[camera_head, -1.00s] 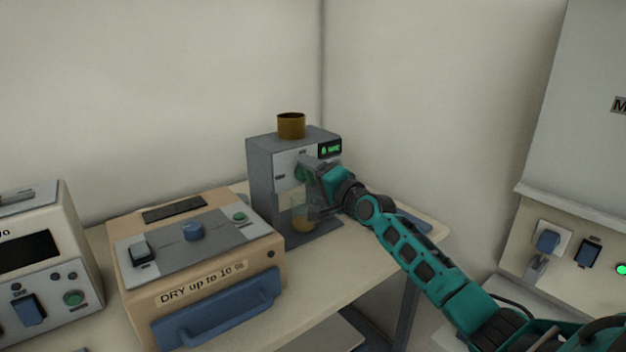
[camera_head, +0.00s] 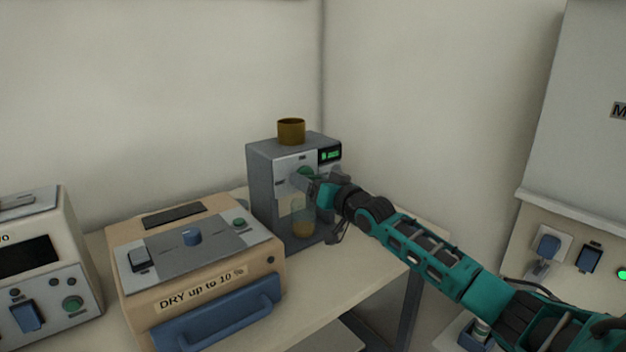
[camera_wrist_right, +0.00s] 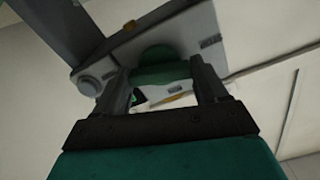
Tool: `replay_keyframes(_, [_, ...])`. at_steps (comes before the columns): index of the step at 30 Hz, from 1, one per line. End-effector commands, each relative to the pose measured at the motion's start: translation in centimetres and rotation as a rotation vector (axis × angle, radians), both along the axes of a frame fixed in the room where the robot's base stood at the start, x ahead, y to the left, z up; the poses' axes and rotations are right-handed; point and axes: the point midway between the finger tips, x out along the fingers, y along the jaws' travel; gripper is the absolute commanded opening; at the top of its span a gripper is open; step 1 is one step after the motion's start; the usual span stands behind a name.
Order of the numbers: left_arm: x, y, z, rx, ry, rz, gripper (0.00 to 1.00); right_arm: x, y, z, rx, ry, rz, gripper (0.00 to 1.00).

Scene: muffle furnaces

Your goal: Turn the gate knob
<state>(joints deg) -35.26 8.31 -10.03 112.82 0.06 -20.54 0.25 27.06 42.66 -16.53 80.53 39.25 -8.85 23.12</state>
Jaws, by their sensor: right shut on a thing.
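The gate knob (camera_head: 305,171) is green and sits on the front of a grey machine (camera_head: 264,185) at the back of the table. In the right wrist view the knob (camera_wrist_right: 160,68) lies between the two fingers. My right gripper (camera_head: 312,180) is shut on it, partly covering it in the head view. The fingers also show in the right wrist view (camera_wrist_right: 160,82). The knob's exact angle is hard to read. My left gripper is out of view.
A brown cup (camera_head: 291,131) tops the machine. A clear vessel with yellowish contents (camera_head: 302,222) stands beneath the knob. A tan dryer (camera_head: 196,278) is to the left, and another device (camera_head: 45,265) beyond it. A wall panel (camera_head: 562,240) is at right.

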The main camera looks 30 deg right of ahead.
Motion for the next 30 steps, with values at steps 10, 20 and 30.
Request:
replay_keyframes(10, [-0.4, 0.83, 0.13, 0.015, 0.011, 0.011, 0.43, 0.0, -0.04, 0.08, -0.22, -0.016, -0.001, 0.42])
replay_keyframes(20, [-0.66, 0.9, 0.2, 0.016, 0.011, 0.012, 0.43, 0.0, -0.03, -0.01, -0.302, -0.023, -0.001, 0.42])
replay_keyframes(30, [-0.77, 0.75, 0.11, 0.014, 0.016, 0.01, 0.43, -0.01, -0.03, -0.03, -0.311, -0.023, -0.001, 0.42])
